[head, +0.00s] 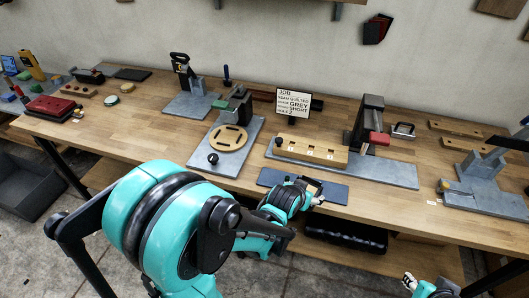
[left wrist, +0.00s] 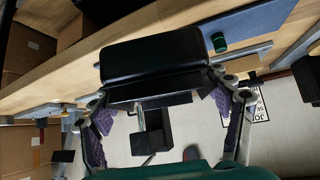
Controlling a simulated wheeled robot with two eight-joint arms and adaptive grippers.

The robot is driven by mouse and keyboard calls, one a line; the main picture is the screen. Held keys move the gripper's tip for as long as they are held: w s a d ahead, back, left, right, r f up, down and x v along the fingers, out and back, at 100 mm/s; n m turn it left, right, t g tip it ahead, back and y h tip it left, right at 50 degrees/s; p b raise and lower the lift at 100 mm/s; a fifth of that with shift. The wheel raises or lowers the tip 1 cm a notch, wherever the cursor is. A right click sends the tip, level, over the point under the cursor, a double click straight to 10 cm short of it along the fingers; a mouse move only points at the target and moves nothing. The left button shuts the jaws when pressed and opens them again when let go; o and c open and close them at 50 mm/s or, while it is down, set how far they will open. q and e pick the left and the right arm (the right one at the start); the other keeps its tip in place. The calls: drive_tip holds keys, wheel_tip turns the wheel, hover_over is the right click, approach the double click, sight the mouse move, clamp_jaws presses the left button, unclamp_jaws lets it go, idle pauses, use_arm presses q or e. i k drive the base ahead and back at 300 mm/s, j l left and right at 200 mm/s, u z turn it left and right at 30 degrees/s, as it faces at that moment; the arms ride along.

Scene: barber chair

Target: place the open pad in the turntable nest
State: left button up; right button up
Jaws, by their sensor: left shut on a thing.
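My left gripper (head: 312,188) is over the front edge of the bench in the head view. In the left wrist view, my left gripper (left wrist: 165,115) is shut on a black padded block (left wrist: 155,62), which spans between its fingers. I take this block to be the pad; whether it is open is hard to tell. The turntable nest (head: 229,139), a round wooden disc with dark slots, sits empty on a grey plate left of the gripper. Part of my right arm, perhaps its gripper (head: 412,283), shows at the bottom edge; its jaws are unclear.
A blue-grey mat (head: 335,191) lies beneath my left gripper. A wooden block with slots (head: 312,149) is behind it. A JOB sign (head: 293,103) stands further back. Metal fixtures (head: 372,122) stand to the right. A red case (head: 50,107) lies far left.

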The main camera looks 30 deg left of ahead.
sight(228, 137)
drive_tip(key=i+j+u, duration=0.2)
drive_tip(key=u, duration=1.35)
drive_tip(key=i+l+u, duration=0.15)
drive_tip(key=i+l, duration=0.35)
drive_tip(key=i, duration=0.1)
